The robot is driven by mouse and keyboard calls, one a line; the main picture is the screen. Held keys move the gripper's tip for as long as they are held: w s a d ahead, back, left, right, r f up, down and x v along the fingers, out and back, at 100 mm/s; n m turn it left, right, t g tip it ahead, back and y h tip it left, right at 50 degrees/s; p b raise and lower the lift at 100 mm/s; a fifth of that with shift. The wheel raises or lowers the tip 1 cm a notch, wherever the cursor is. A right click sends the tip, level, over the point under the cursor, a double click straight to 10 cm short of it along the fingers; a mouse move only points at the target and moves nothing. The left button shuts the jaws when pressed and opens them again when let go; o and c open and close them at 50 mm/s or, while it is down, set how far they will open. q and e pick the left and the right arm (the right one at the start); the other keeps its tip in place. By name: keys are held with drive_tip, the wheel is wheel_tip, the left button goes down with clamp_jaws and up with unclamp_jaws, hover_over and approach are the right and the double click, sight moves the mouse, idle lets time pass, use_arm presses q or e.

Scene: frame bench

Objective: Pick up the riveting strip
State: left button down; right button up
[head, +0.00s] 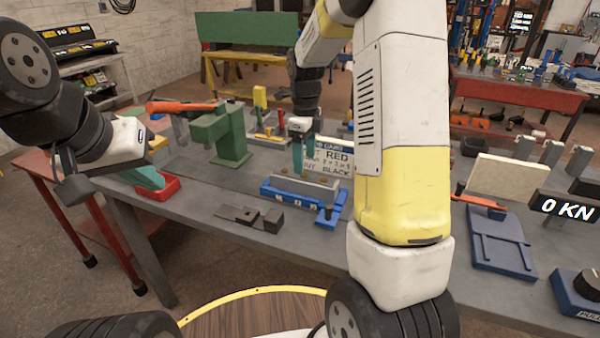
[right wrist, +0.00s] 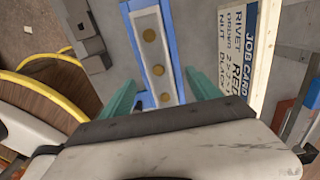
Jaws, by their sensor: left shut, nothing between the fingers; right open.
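The riveting strip, a pale grey bar with brass rivet heads, lies on a blue fixture (head: 300,202) near the bench's middle. In the right wrist view the strip (right wrist: 151,28) points away from me along the blue fixture (right wrist: 129,28). My right gripper (right wrist: 161,80) is open, with one teal finger on each side of the strip and fixture. I cannot tell whether they touch. In the head view my right gripper (head: 302,152) hangs over the strip (head: 318,186). My left gripper (head: 150,180) is shut and empty, by a red tray (head: 171,189) at the bench's left.
A job card (head: 340,160) stands behind the fixture; it also shows in the right wrist view (right wrist: 236,50). A green press (head: 228,135) is behind left. Dark metal blocks (head: 250,217) lie in front left. A blue plate (head: 500,240) and a "0 KN" display (head: 566,207) are at right.

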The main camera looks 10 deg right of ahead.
sight(304, 175)
wheel_tip(304, 175, down, 7)
drive_tip(key=shift+s+r, duration=0.1)
drive_tip(key=shift+r, duration=0.05)
drive_tip(key=shift+a, duration=0.1)
clamp_jaws()
idle(0.4)
